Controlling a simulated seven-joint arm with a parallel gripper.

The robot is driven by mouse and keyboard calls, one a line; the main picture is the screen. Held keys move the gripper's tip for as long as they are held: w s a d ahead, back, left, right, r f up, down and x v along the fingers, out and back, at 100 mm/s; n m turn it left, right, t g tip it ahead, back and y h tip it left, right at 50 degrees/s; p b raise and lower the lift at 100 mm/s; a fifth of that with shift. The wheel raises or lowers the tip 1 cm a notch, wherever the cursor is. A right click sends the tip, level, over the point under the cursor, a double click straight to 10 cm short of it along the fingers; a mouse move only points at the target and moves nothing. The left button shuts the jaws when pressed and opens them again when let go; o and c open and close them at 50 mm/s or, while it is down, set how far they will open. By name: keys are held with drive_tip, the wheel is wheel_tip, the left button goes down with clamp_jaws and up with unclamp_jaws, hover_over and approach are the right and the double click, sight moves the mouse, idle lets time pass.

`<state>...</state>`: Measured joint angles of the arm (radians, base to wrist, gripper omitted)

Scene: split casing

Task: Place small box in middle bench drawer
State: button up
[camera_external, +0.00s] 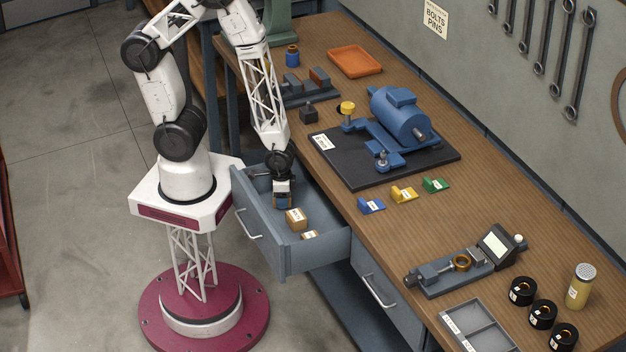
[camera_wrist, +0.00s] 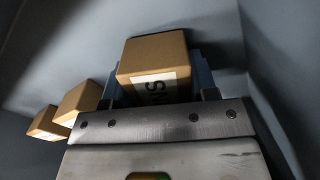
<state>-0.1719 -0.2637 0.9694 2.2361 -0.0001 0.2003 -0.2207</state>
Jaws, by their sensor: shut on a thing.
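The small brown cardboard box (camera_wrist: 155,60) with a white label fills the space between my gripper's blue fingers in the wrist view. My gripper (camera_external: 282,202) is shut on it and points down inside the open bench drawer (camera_external: 315,262). In the external view the held box is mostly hidden by the gripper. I cannot tell whether it touches the drawer floor. Two other brown boxes lie in the drawer: one larger (camera_external: 296,218) and one nearer the front (camera_external: 310,235). Both also show at the left of the wrist view, the nearer one (camera_wrist: 80,102) and the farther one (camera_wrist: 42,122).
The drawer's grey walls surround my gripper closely. A closed drawer (camera_external: 385,300) is to its right. On the bench top (camera_external: 330,210) stand a blue motor (camera_external: 400,118) on a black mat, coloured blocks (camera_external: 403,194), an orange tray (camera_external: 355,60) and a measuring fixture (camera_external: 460,265).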

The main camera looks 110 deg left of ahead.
idle(0.3)
drive_tip(key=o, duration=1.2)
drive_tip(key=shift+f, duration=0.1)
drive_tip(key=shift+c, duration=0.2)
wheel_tip(320, 180, up, 12)
drive_tip(key=shift+r, duration=0.2)
